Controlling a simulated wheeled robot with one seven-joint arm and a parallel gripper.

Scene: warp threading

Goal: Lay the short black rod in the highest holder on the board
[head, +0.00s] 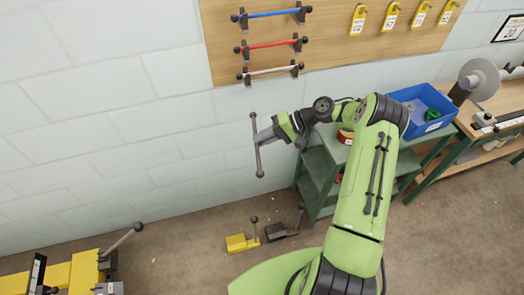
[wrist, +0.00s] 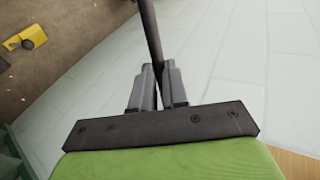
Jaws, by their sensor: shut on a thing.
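The wooden board (head: 330,45) hangs on the wall at the top of the head view. Its highest holder (head: 300,14) is a pair of dark brackets, with a blue bar with dark ball ends across it. My gripper (head: 259,137) is shut on a dark grey-black rod (head: 257,158) with ball ends. The rod stands nearly upright in the air, below the board. In the wrist view the rod (wrist: 150,30) passes between the fingers (wrist: 156,85); part of it is hidden there.
Below the highest holder are a red bar (head: 270,46) and a whitish bar (head: 270,72) in brackets. Yellow tags (head: 391,15) hang at right. The wall left of the board is bare.

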